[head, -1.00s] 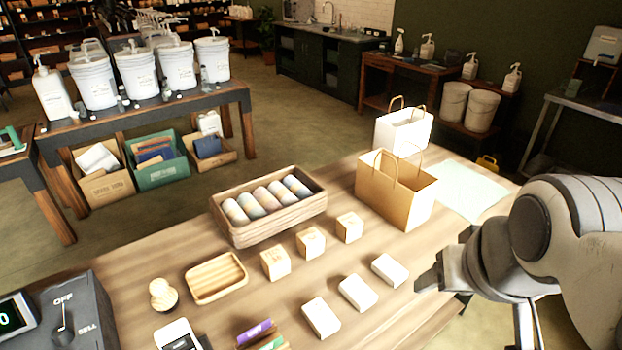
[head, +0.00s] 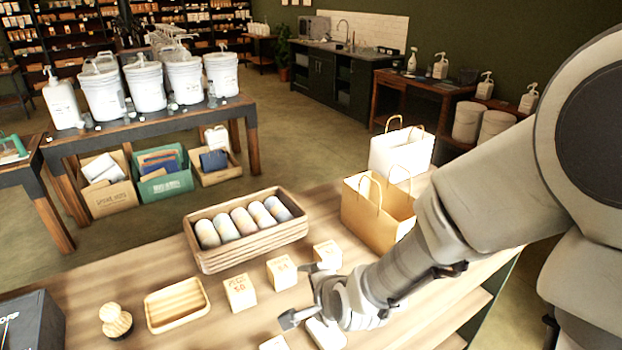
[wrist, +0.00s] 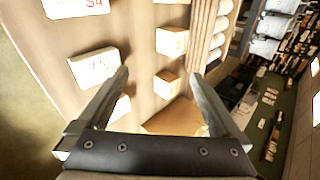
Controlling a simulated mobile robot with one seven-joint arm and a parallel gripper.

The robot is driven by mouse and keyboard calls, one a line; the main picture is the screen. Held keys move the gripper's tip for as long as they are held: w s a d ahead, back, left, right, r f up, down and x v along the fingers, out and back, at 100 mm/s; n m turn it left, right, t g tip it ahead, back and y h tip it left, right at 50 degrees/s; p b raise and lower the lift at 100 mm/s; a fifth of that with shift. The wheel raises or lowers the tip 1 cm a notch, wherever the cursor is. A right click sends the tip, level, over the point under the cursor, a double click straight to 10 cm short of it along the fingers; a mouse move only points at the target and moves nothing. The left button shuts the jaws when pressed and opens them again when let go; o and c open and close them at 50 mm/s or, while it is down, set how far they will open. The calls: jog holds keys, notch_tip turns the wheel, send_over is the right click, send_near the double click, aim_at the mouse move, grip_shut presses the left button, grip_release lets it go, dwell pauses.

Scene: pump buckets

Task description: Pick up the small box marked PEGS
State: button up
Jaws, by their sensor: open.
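Three small tan boxes stand in a slanted row on the table: a near one (head: 240,292), a middle one (head: 281,272) and a far one (head: 327,255). White boxes lie in front of them; one (head: 325,334) is partly under my gripper (head: 300,294), another (head: 273,343) is cut by the bottom edge. The word PEGS is not readable on any box. In the wrist view my gripper (wrist: 160,74) is open and empty, with a marked white box (wrist: 93,66) by its left finger and tan boxes (wrist: 172,41) (wrist: 166,84) between and beyond the fingers.
A wooden crate (head: 220,262) of rolls stands behind the tan boxes. A slatted wooden tray (head: 177,305) and a round-topped wooden brush (head: 116,321) are at left. A brown paper bag (head: 367,222) and a white bag (head: 402,150) stand at the back right, close to my arm.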

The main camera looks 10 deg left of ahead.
jog(key=s+a+f+m+t+y+b, duration=0.1)
jog(key=a+f+m+y, duration=0.1)
jog(key=a+f+m, duration=0.4)
jog(key=m+t+y+b, duration=0.2)
jog(key=m+b, duration=0.7)
jog(key=m, duration=0.2)
send_near(236, 281)
jog(key=shift+h, duration=0.3)
jog(key=x, duration=0.6)
jog(key=shift+w+a+f+p, duration=0.1)
jog(key=shift+w+f+p, duration=0.05)
jog(key=shift+f+p, duration=0.25)
jog(key=shift+x, duration=2.75)
jog(key=shift+f, duration=0.15)
jog(key=c, duration=1.2)
jog(key=shift+c, duration=0.2)
